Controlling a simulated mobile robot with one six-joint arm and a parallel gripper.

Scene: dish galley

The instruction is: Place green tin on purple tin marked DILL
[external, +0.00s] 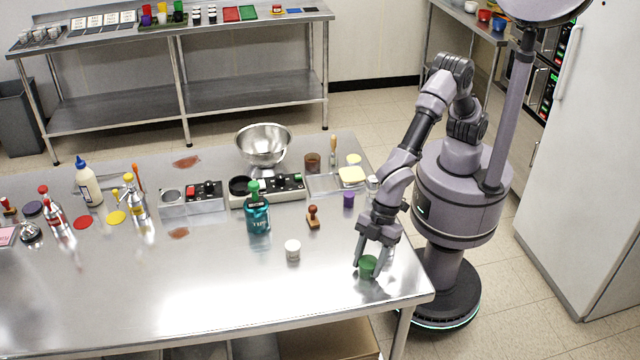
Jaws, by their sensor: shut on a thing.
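My gripper (368,262) is at the right front part of the steel table, its fingers on either side of a small green tin (369,269) and shut on it. The tin looks upright. I cannot tell whether its base touches the table top. A small purple tin (349,199) stands on the table behind it, a little to the left, near the tray with the yellow block. No marking on the purple tin is legible at this size. Its top looks clear, and my gripper is apart from it.
A white tin (293,250) stands left of my gripper. Several bottles are at left. The table's front middle (190,300) is clear.

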